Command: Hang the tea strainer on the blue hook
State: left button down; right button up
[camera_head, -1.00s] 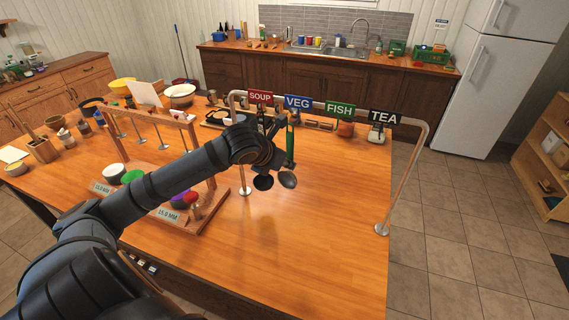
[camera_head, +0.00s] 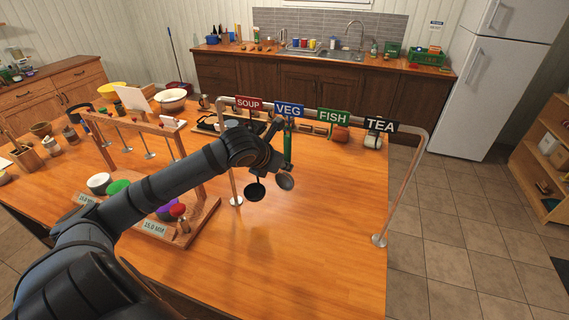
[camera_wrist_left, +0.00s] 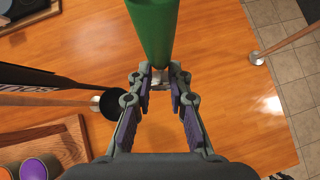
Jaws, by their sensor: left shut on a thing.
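My left gripper (camera_wrist_left: 158,82) is shut on a utensil with a thick green handle (camera_wrist_left: 153,28). In the head view the green handle (camera_head: 288,151) stands roughly upright under the blue VEG sign (camera_head: 289,110), and a small grey bowl (camera_head: 285,181) shows below it. My wrist hides much of the utensil and the fingers there. I cannot tell whether its top touches a hook. The blue hook itself is too small to make out. A dark ladle bowl (camera_head: 255,192) hangs beside it, below the red SOUP sign (camera_head: 248,104). My right gripper is not in view.
A metal rail (camera_head: 409,180) spans the table, with a green FISH sign (camera_head: 333,117) and a black TEA sign (camera_head: 380,124) to the right. A wooden stand (camera_head: 205,216) with coloured knobs is at left. The table right of the gripper is clear.

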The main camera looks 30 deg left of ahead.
aim_at(286, 138)
pick_arm(q)
jog(key=shift+s, duration=0.15)
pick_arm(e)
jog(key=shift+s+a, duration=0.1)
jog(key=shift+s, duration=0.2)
pick_arm(q)
jog(key=c, duration=1.2)
grip_release()
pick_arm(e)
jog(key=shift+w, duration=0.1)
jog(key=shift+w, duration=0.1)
pick_arm(q)
notch_tip(286, 138, up, 10)
jog(key=shift+d+f, duration=0.1)
